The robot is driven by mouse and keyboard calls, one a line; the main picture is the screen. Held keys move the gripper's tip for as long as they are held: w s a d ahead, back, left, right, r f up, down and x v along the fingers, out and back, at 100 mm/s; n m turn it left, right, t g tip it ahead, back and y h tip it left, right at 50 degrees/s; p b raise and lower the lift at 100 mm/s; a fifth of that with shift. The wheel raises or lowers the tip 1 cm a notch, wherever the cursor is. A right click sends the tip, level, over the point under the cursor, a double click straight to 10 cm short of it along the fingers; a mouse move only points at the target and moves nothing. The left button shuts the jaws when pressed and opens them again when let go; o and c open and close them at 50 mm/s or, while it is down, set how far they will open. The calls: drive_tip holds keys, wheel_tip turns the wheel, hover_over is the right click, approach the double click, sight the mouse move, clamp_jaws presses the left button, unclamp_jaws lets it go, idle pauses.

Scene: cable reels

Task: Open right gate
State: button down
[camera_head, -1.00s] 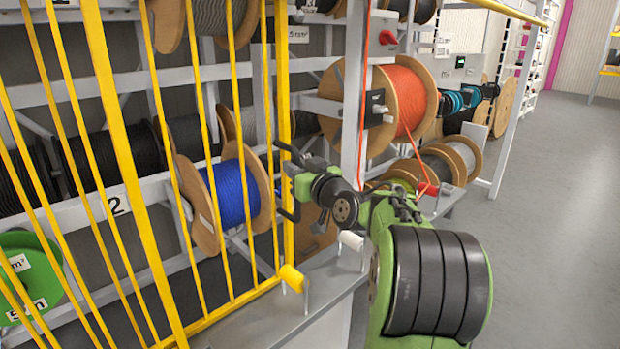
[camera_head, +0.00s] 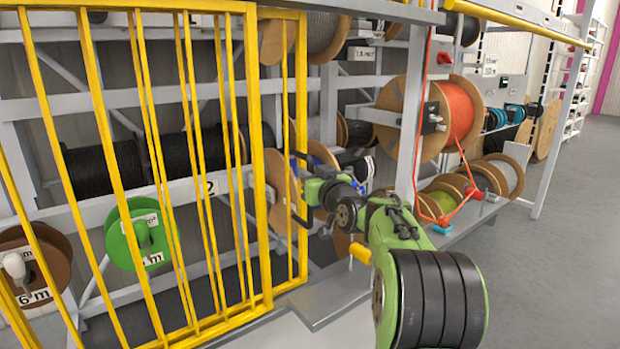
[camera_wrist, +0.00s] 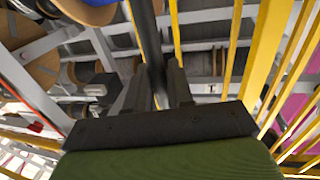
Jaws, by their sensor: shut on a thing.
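The right gate (camera_head: 303,120) is a narrow yellow barred panel in the middle left of the head view, seen at a steep angle. A black upright handle (camera_head: 293,205) stands on its right edge. My gripper (camera_head: 305,190) reaches that edge from the right and is shut on the handle. In the wrist view the dark fingers (camera_wrist: 155,85) close around the black handle bar (camera_wrist: 147,30). The fingertips are small and partly hidden in the head view. Yellow gate bars (camera_wrist: 265,50) also show right of the fingers.
Another yellow barred panel (camera_head: 75,170) stands left of the gate. Behind are racks with black, green (camera_head: 138,238) and blue reels. An orange reel (camera_head: 460,112) and a grey post (camera_head: 410,140) stand right of my gripper. A grey ledge (camera_head: 325,300) lies below. Open floor is at right.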

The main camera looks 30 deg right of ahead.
drive_tip(key=c, duration=1.2)
unclamp_jaws()
drive_tip(key=shift+o, duration=0.2)
drive_tip(key=s+a+b, duration=0.1)
drive_tip(key=s+a, duration=0.1)
drive_tip(key=s, duration=1.3)
drive_tip(key=shift+s+a, duration=0.3)
